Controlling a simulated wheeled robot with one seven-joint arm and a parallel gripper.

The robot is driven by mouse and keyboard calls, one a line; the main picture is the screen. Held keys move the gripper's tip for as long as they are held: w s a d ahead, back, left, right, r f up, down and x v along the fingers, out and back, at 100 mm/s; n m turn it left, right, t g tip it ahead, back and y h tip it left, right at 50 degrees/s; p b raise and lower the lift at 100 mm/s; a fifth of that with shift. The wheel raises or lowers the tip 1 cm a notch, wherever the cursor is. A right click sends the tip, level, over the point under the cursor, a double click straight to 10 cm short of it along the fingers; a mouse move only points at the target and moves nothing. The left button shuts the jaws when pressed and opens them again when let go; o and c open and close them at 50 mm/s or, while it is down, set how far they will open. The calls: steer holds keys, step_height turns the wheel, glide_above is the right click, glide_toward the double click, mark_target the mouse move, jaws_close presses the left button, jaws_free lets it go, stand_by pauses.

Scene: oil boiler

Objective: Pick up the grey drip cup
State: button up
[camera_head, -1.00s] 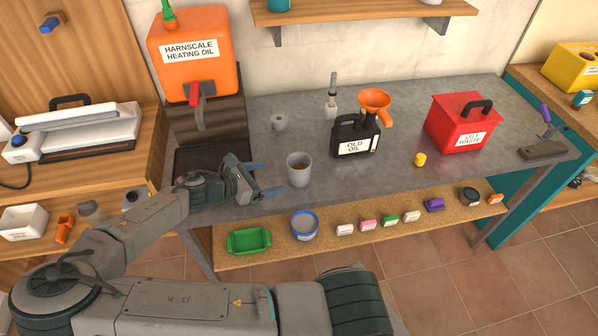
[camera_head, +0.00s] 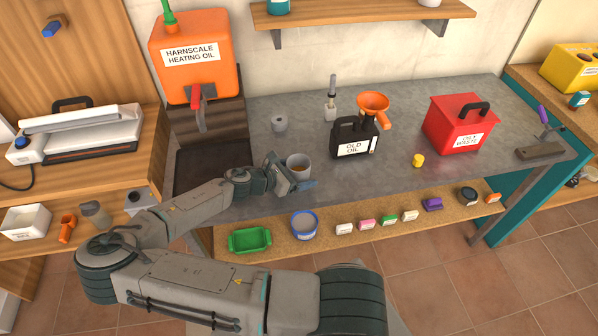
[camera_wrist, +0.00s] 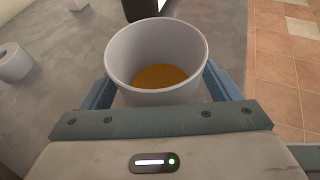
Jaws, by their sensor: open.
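The grey drip cup (camera_head: 299,166) stands upright on the grey workbench (camera_head: 230,200) near its front edge. In the wrist view the cup (camera_wrist: 155,45) is large and has amber liquid in its bottom. My gripper (camera_head: 300,182) is open and low at the cup. In the wrist view the blue fingers of my gripper (camera_wrist: 160,92) lie on either side of the cup, which sits between them. I cannot tell whether either finger touches the cup wall. The lower part of the cup is hidden by my gripper.
A small grey roll-like object (camera_head: 280,122) stands behind the cup. The black old oil can (camera_head: 352,140) with an orange funnel (camera_head: 374,103) is to its right. A red waste box (camera_head: 458,124) and a yellow piece (camera_head: 418,160) stand farther right.

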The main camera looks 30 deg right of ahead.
mark_target(307, 163)
steer(key=c, duration=1.1)
steer(key=shift+r, duration=0.8)
step_height(307, 163, up, 2)
steer(key=shift+r+b, duration=0.2)
steer(key=shift+b, duration=0.15)
steer(key=s+d+r, duration=0.2)
steer(key=d, duration=0.1)
steer(key=s+d+r+b, duration=0.1)
steer(key=d+r, duration=0.1)
steer(key=d, duration=0.1)
steer(key=s+d+r, duration=0.2)
steer(key=d+r, duration=0.1)
steer(key=d, duration=0.1)
steer(key=shift+s+d, duration=0.1)
steer(key=shift+s, duration=0.2)
